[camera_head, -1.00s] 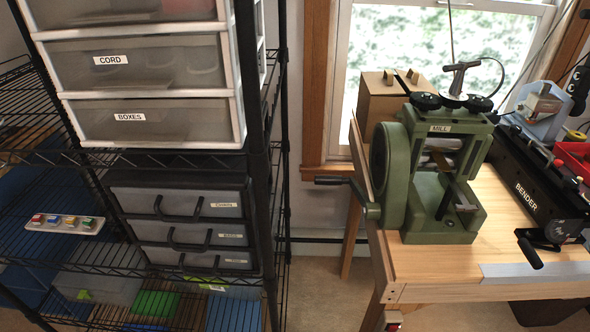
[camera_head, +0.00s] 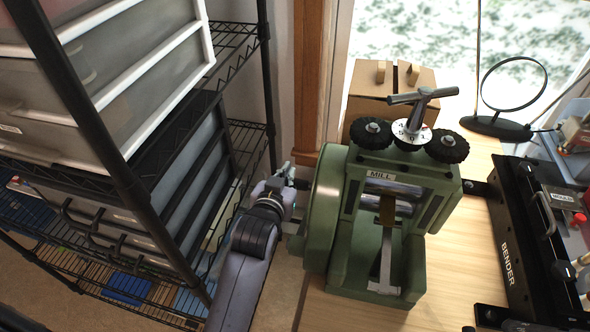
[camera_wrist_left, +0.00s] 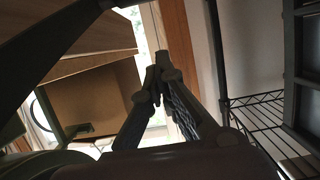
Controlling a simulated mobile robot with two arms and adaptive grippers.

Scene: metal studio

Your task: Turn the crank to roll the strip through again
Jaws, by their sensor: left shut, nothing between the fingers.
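The green mill (camera_head: 372,222) stands on the wooden bench, with a dial, a T-handle and two black knobs on top. Its round green wheel cover (camera_head: 322,215) faces my left arm. A brown piece (camera_head: 388,209) shows at the rollers, above a pale T-shaped metal part (camera_head: 385,268); I cannot tell which is the strip. My left gripper (camera_head: 285,172) is shut and empty, just left of the wheel cover. Its fingers meet in the left wrist view (camera_wrist_left: 160,84). The crank handle is not clearly visible; my arm covers much of that side. My right gripper is not in view.
A black wire rack (camera_head: 245,133) with drawers stands close on the left of my arm. A brown box (camera_head: 384,88) is behind the mill. The black bender (camera_head: 522,225) stands to the right. Bare bench top lies between the mill and bender.

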